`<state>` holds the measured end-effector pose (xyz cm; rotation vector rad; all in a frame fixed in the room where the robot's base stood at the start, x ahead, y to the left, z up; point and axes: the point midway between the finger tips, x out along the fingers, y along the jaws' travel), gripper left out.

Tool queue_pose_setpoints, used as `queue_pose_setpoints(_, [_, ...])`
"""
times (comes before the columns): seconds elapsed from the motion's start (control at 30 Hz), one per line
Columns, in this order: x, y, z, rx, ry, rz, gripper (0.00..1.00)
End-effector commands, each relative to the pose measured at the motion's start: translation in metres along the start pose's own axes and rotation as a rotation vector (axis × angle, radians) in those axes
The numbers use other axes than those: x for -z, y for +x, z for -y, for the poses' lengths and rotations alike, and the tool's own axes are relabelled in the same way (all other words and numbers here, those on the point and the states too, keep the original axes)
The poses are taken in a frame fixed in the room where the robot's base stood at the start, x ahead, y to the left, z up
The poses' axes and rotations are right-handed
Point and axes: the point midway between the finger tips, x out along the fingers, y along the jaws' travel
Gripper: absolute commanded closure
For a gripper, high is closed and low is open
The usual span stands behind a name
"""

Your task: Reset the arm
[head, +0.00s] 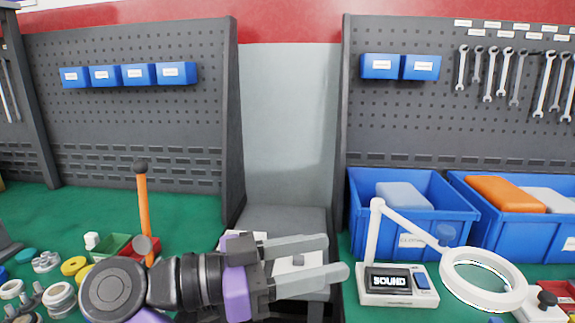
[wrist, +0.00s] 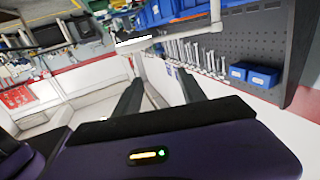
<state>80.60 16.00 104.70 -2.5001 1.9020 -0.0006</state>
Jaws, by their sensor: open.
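My gripper (head: 322,258) shows in the lower middle of the head view, with its two grey fingers pointing right. The fingers are apart, with nothing between them. In the wrist view the two dark fingers of my gripper (wrist: 160,92) are also spread and empty. My purple and black arm reaches in from the lower left of the head view. The fingertips are left of the white device marked SOUND (head: 397,284) and look apart from it, though the distance is hard to tell.
A white ring lamp (head: 482,278) stands on the right bench, before blue bins (head: 410,215). An orange-handled hammer (head: 144,205) and several small parts are on the green left bench (head: 60,215). A grey gap (head: 285,150) separates the pegboards. Wrenches (head: 500,75) hang at right.

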Motion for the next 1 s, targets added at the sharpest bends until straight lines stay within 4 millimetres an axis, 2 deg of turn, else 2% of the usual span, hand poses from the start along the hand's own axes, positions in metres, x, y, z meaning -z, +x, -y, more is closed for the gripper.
queue_pose_setpoints(0.07, [0.0,0.001,0.0,0.0,-0.011,0.0,0.52])
queue_pose_setpoints(0.27, [0.01,-0.001,0.021,0.085,-0.078,-0.042,0.52])
queue_pose_setpoints(0.53, [0.025,-0.007,0.062,0.284,-0.155,-0.08,0.52])
queue_pose_setpoints(0.67, [0.022,-0.015,0.086,0.421,-0.205,-0.108,0.52])
queue_pose_setpoints(0.83, [-0.004,-0.026,0.118,0.648,-0.297,-0.162,0.52])
queue_pose_setpoints(1.0, [-0.06,-0.037,0.136,0.933,-0.393,-0.226,0.52])
